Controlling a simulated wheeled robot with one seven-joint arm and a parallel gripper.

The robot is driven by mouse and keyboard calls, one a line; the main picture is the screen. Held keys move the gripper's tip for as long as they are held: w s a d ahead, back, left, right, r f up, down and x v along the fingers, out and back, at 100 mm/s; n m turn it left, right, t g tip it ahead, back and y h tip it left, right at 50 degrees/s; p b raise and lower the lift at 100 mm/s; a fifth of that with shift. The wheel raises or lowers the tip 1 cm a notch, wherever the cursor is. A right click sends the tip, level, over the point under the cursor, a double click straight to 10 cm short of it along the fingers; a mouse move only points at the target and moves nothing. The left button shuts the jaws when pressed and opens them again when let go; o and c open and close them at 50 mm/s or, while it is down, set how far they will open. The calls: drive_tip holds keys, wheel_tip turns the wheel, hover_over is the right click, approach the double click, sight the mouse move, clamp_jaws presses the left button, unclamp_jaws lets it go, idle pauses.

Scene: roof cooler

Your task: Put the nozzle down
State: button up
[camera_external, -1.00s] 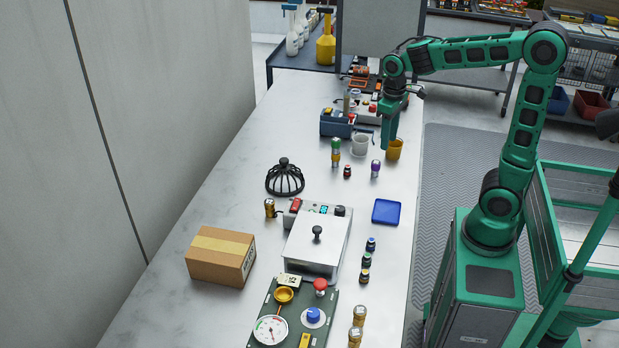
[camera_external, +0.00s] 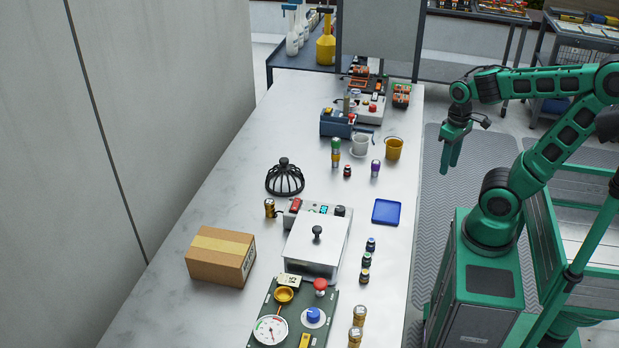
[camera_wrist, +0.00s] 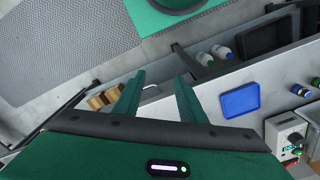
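My gripper (camera_external: 449,167) hangs in the air past the table's right edge, over the grey floor mat. In the wrist view its two green fingers stand apart with nothing between them (camera_wrist: 159,82). No held nozzle shows. I cannot tell which item is the nozzle; several small capped or metal pieces stand on the table. These include a purple-topped piece (camera_external: 375,168), a small red-topped one (camera_external: 347,171), a green and gold one (camera_external: 335,152) and a brass one (camera_external: 270,208). My gripper is apart from all of them.
A yellow mug (camera_external: 394,149) and a white cup (camera_external: 360,145) stand near the table's right edge. A blue tray (camera_external: 386,212) lies nearer and also shows in the wrist view (camera_wrist: 240,100). A metal box (camera_external: 317,242), a black wire dome (camera_external: 285,180) and a carton (camera_external: 221,257) stand nearby.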

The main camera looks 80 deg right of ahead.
drive_tip(key=shift+r, duration=0.1)
wheel_tip(320, 180, up, 5)
drive_tip(key=w+d+f+n+t+y, duration=0.15)
drive_tip(key=w+n, duration=0.25)
drive_tip(key=w, duration=0.4)
drive_tip(key=w+d+f+n+t+y, duration=0.1)
drive_tip(key=w+n+y, duration=0.1)
drive_tip(key=w+n, duration=0.45)
drive_tip(key=w+d+f+n+t+y, duration=0.1)
drive_tip(key=w+d+n+y, duration=0.15)
drive_tip(key=w, duration=0.75)
drive_tip(key=w+d+r+n+t+y, duration=0.3)
drive_tip(key=n+y, duration=0.1)
approach(347, 166)
drive_tip(key=shift+s+d+r+n, duration=0.1)
drive_tip(key=shift+s+d+n, duration=0.2)
drive_tip(key=shift+d, duration=0.05)
drive_tip(key=shift+w+a+f, duration=0.1)
drive_tip(key=shift+a+f, duration=0.05)
drive_tip(key=shift+f, duration=0.15)
drive_tip(key=x, duration=1)
drive_tip(key=shift+w+a+f, duration=0.1)
drive_tip(key=shift+w+a, duration=0.05)
drive_tip(key=shift+a, duration=0.05)
clamp_jaws()
